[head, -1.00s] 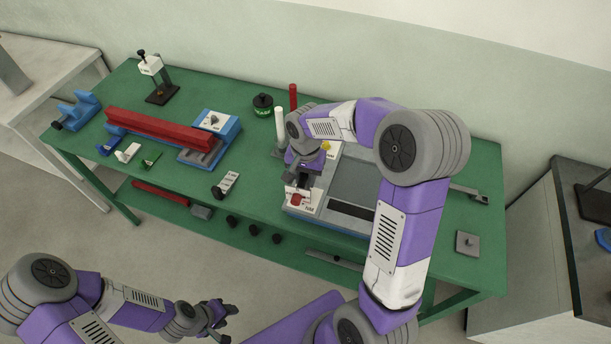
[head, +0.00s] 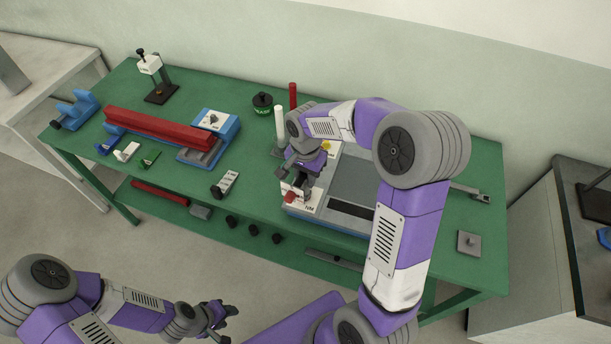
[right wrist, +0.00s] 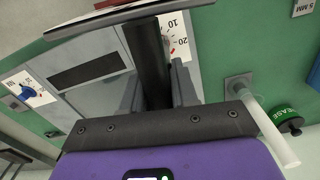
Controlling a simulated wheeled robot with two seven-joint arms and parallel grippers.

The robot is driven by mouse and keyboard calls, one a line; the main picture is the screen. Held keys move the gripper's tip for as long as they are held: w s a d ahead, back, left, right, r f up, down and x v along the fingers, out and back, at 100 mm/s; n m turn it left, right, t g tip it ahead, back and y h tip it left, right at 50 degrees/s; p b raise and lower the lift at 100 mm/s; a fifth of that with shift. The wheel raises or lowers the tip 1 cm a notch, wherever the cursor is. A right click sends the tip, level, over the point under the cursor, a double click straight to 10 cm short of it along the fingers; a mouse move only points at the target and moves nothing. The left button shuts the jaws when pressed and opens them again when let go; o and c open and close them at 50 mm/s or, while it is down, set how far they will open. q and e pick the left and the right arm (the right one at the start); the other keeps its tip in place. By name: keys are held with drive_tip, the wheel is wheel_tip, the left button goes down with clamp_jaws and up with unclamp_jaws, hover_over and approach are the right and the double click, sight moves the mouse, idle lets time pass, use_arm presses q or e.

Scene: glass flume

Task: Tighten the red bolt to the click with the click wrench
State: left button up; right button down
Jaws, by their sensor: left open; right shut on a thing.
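My right gripper (head: 300,187) is over the front left of the grey and blue bench unit (head: 365,182). In the right wrist view its fingers are shut on a dark shaft (right wrist: 148,60), with a flat grey piece across its far end. I cannot tell if this is the click wrench. A small red piece (head: 291,197) shows just below the gripper in the head view; I cannot tell if it is the red bolt or part of the held tool. My left gripper (head: 222,318) is open and empty in front of the table.
The green table (head: 255,205) holds a long red bar (head: 160,125) on a blue fixture at left, a white post (head: 280,124), a red post (head: 293,97) and a green-labelled tin (head: 263,104). A grey bar (head: 470,193) and square plate (head: 468,243) lie at right.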

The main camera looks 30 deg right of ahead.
drive_tip(key=shift+m, duration=1.1)
drive_tip(key=shift+m+b, duration=0.35)
drive_tip(key=shift+m, duration=0.95)
drive_tip(key=shift+m, duration=1.1)
